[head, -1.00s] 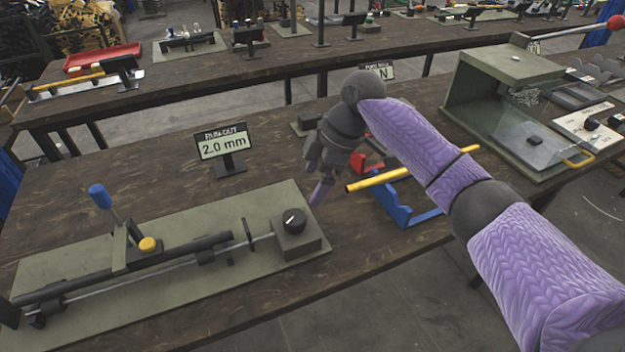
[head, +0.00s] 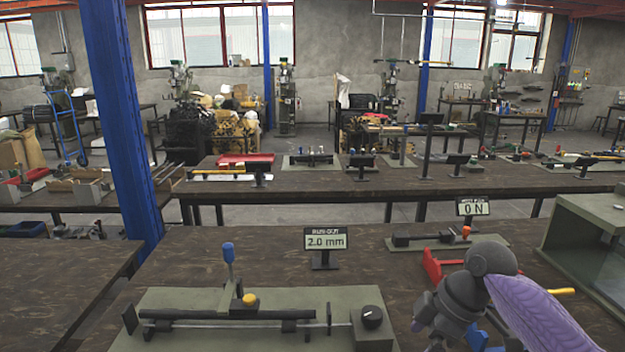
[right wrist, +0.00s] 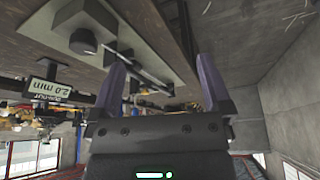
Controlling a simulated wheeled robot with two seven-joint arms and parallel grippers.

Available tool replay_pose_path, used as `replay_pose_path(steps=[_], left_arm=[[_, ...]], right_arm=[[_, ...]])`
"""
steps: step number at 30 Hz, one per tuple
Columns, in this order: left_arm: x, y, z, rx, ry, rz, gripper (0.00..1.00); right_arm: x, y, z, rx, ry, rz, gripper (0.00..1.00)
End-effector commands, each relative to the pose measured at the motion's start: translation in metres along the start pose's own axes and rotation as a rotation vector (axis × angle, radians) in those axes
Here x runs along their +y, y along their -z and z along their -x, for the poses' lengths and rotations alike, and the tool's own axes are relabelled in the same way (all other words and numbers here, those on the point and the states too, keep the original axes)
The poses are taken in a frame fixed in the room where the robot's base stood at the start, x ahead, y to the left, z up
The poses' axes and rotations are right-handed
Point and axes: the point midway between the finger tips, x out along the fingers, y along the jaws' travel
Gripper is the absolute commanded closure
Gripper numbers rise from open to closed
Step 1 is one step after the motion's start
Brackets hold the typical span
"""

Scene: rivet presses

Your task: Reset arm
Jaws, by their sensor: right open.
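My right arm comes in from the lower right of the head view. Its gripper (head: 437,338) is low at the bottom edge, to the right of the run-out fixture (head: 190,300) and its black knob (head: 372,317). In the right wrist view, the right gripper (right wrist: 161,82) has its two purple fingers spread apart with nothing between them. The fixture's base plate (right wrist: 130,42) and knob (right wrist: 83,41) show beyond the fingers, upside down. My left gripper is in neither view.
A run-out display (head: 325,243) reading 2.0 mm stands behind the fixture. A red stand (head: 437,268) and a green-grey box (head: 590,245) are by my right arm. A blue column (head: 115,120) rises at left. Bare tabletop lies left of the display.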

Motion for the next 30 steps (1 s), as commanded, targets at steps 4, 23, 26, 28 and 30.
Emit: replay_pose_path(steps=[4,23,26,28,30], left_arm=[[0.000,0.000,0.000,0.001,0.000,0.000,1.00],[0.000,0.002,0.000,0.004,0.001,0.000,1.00],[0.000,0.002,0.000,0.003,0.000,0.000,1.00],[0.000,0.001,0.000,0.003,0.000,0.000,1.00],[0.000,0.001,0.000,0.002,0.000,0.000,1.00]], right_arm=[[0.002,-0.009,-0.024,0.003,-0.018,-0.082,0.00],[-0.050,-0.124,-0.205,-0.094,-0.183,-0.655,0.00],[-0.101,-0.167,-0.253,-0.156,-0.226,-0.785,0.00],[-0.154,-0.201,-0.286,-0.208,-0.254,-0.870,0.00],[-0.217,-0.231,-0.311,-0.257,-0.272,-0.936,0.00]])
